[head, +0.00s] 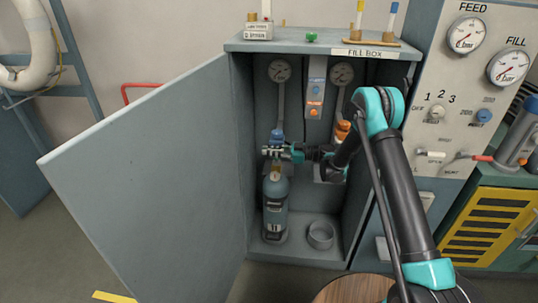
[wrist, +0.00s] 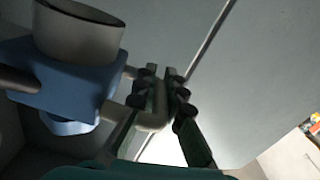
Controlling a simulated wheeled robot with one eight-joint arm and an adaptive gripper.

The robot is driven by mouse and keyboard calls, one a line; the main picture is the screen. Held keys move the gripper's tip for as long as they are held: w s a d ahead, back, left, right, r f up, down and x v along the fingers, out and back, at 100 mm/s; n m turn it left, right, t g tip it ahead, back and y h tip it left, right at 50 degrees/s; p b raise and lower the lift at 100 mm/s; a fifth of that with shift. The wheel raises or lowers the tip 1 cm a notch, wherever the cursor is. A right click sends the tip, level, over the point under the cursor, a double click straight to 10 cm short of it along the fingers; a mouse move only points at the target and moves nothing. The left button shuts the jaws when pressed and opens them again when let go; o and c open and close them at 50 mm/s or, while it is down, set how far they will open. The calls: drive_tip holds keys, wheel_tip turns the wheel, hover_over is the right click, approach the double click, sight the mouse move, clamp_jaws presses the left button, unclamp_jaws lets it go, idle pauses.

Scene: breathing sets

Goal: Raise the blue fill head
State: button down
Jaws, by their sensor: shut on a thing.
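The blue fill head (head: 277,136) is inside the open fill box, above a blue-grey cylinder (head: 275,207) that stands upright on the box floor. My gripper (head: 276,153) reaches in from the right, between the head and the cylinder top. In the wrist view the fill head shows as a blue block (wrist: 62,84) with a pale round pipe. A bent grey bar beside the block passes between the fingers of my gripper (wrist: 162,90), which are shut on it. The contact between head and cylinder is hidden by my gripper in the head view.
The box door (head: 150,180) stands wide open on the left. An orange fill head (head: 342,131) hangs at the right, partly behind my arm. An empty round holder (head: 320,236) is on the floor beside the cylinder. A gauge panel (head: 465,100) stands right of the box.

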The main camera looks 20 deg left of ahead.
wheel_tip(320, 180, up, 3)
drive_tip(key=shift+f, duration=0.1)
drive_tip(key=c, duration=1.6)
unclamp_jaws()
